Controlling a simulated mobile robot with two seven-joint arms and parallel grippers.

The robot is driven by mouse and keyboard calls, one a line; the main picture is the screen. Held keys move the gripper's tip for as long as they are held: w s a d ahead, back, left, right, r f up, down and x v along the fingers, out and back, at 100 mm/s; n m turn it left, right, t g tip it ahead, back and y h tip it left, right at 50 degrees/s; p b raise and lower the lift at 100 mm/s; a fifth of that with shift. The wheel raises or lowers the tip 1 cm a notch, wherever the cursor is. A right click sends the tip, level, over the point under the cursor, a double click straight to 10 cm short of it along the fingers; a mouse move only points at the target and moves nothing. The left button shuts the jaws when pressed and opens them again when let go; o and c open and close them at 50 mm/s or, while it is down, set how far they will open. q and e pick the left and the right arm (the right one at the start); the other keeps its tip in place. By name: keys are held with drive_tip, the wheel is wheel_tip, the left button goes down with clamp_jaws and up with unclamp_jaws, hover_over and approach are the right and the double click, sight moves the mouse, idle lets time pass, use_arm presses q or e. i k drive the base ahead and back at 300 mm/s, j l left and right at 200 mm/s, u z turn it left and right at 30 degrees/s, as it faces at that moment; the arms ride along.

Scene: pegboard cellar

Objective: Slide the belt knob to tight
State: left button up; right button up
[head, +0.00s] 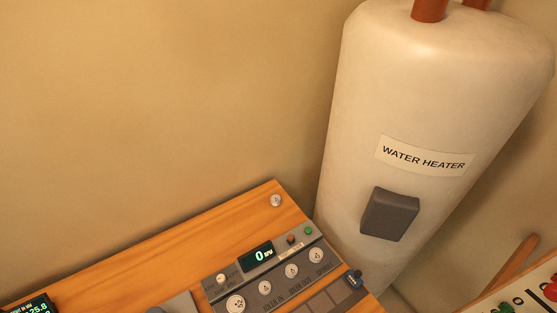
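No knob in the head view can be read for certain as the belt knob. A grey control panel (246,282) lies on a wooden board at the bottom middle, cut off by the lower edge. Its small display (262,256) reads 0 with a small unit after it. Several round metal dials sit on the panel, with labels too small to read surely. A small dark blue knob-like part (355,279) is at the panel's right end; its marking is not legible. Neither of my grippers is in view.
A tall white water heater (360,110) stands right of the board, with a grey box (390,214) on its front. Another display (33,306) shows at the bottom left. A light panel with red and green parts (530,296) is at the bottom right. The board's upper left is bare.

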sight(290, 240)
drive_tip(key=z, duration=0.15)
drive_tip(key=i+l, duration=0.1)
drive_tip(key=i, duration=0.75)
